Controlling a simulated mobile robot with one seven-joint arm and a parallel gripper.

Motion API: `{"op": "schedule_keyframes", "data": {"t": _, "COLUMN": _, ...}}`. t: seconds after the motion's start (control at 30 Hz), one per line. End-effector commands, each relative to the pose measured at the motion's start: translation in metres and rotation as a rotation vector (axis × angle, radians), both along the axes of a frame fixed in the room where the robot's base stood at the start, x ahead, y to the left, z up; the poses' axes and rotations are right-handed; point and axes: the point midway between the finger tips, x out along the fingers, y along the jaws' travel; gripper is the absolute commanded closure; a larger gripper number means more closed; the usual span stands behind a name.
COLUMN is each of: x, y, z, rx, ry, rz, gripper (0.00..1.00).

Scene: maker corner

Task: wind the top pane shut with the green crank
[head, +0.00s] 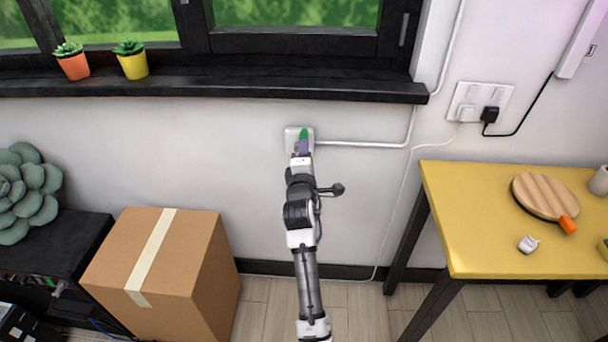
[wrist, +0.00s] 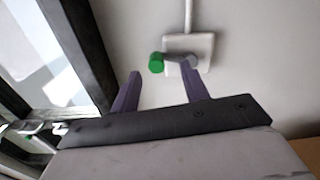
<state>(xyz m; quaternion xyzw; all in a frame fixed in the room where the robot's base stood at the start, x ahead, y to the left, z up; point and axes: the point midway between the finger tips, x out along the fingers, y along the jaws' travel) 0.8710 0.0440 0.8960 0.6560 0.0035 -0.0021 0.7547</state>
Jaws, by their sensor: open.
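The green crank knob (head: 304,134) shows at a white wall box (head: 291,140) below the windowsill. In the wrist view the green knob (wrist: 156,63) sits at the end of a short grey arm on the white box (wrist: 203,44). My gripper (head: 302,144) is reached out to the box. Its two purple fingers (wrist: 161,67) are open and empty, with the knob between their tips in the picture. I cannot tell whether they touch it or how deep it lies. The window's lower part (head: 296,42) shows; the top pane is out of the head view.
A black sill (head: 220,86) with an orange pot (head: 73,66) and a yellow pot (head: 134,65) runs above. A cardboard box (head: 190,255) stands on the floor at left, a yellow table (head: 470,215) at right. A white conduit (head: 360,145) runs right from the wall box.

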Motion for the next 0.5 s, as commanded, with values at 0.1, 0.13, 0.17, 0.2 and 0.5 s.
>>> {"op": "schedule_keyframes", "data": {"t": 0.1, "x": -0.026, "y": 0.0, "z": -0.004, "rx": 0.004, "ry": 0.002, "rz": 0.0, "gripper": 0.55}}
{"op": "schedule_keyframes", "data": {"t": 0.13, "x": -0.032, "y": 0.0, "z": -0.004, "rx": 0.005, "ry": 0.002, "rz": 0.001, "gripper": 0.55}}
{"op": "schedule_keyframes", "data": {"t": 0.17, "x": -0.038, "y": 0.0, "z": -0.003, "rx": 0.003, "ry": 0.002, "rz": 0.0, "gripper": 0.55}}
{"op": "schedule_keyframes", "data": {"t": 0.2, "x": -0.045, "y": 0.0, "z": -0.004, "rx": 0.004, "ry": 0.003, "rz": 0.0, "gripper": 0.55}}
{"op": "schedule_keyframes", "data": {"t": 0.5, "x": -0.073, "y": 0.001, "z": -0.001, "rx": 0.001, "ry": 0.003, "rz": 0.001, "gripper": 0.55}}
